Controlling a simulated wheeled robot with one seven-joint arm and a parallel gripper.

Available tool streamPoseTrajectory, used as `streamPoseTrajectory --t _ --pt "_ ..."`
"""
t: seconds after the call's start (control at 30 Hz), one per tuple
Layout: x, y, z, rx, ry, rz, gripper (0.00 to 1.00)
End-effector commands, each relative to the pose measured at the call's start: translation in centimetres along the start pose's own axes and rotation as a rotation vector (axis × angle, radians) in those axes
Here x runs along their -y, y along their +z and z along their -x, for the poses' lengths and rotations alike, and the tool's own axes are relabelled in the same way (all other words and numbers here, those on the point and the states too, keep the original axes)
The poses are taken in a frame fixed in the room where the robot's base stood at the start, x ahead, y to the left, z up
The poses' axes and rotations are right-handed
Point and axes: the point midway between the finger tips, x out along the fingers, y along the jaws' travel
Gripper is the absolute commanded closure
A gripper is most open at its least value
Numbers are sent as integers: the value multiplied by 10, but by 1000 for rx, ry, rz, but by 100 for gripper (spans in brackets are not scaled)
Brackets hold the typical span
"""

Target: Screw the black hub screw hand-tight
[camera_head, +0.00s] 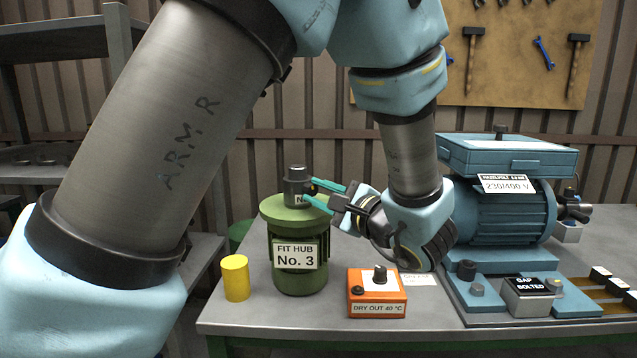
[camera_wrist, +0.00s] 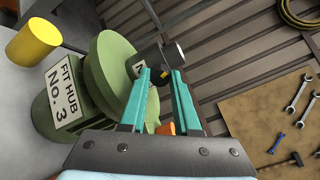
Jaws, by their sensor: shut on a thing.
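The green hub unit (camera_head: 299,258) labelled "FIT HUB No. 3" stands upright on the bench. A dark grey cylindrical hub (camera_head: 297,181) sits on top of it, and it also shows in the wrist view (camera_wrist: 173,53). My gripper (camera_head: 312,190) reaches in from the right at the hub's side. Its two teal fingers are shut on the black hub screw (camera_wrist: 156,82), which shows as a small dark part between them in the wrist view. The fingers hide much of the screw, and I cannot tell how far it is seated.
A yellow cylinder (camera_head: 235,278) stands left of the green unit. An orange "DRY OUT 40 °C" box (camera_head: 377,297) with a dark knob is at its right front. A large blue motor (camera_head: 505,205) takes up the bench's right side. Tools hang on a board (camera_head: 520,60) behind.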

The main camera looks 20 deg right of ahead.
Motion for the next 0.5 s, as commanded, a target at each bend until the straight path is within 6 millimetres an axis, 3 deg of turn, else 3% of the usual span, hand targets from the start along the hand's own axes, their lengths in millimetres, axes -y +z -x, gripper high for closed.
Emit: streamPoseTrajectory --t 0.5 --pt "3 2 0 -2 1 -492 100"
